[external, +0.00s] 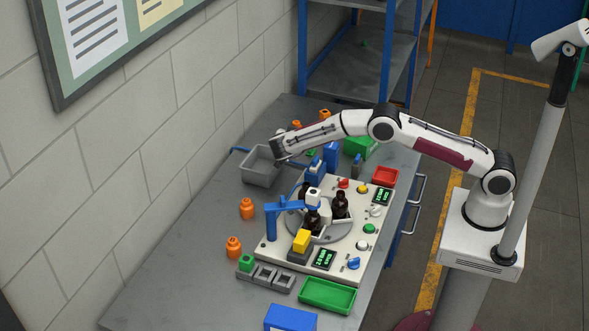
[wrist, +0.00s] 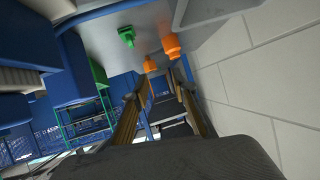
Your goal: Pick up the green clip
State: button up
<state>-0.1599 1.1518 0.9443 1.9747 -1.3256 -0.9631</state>
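A small green piece, which looks like the green clip (wrist: 126,35), shows in the wrist view at upper left, beyond and left of my fingertips. In the external view the clip (external: 311,153) is a small green patch on the table, partly hidden by my arm and a blue fixture. My gripper (external: 279,149) is above the far part of the table, near the grey bin and left of the clip. In the wrist view the two fingers of my gripper (wrist: 161,80) are apart with nothing between them.
Orange bottles (wrist: 171,46) stand near the clip. A grey bin (external: 260,170) is below my gripper. The white machine panel (external: 285,250) with dark bottles (external: 340,205) fills the table's middle. A green bin (external: 361,148) and red tray (external: 385,176) are to the right; a block wall bounds the left.

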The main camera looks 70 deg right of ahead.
jog(key=s+f, duration=0.1)
jog(key=s+f+g, duration=0.1)
jog(key=f, duration=0.1)
jog(key=s+f+g, duration=0.1)
jog(key=f, duration=0.1)
jog(key=shift+s+a+f, duration=0.2)
jog(key=shift+s+a, duration=0.1)
jog(key=shift+a, duration=0.05)
jog(key=shift+x, duration=1.3)
jog(key=shift+w, duration=0.1)
jog(key=shift+x, duration=2.6)
jog(key=shift+w, duration=0.2)
grip_shut()
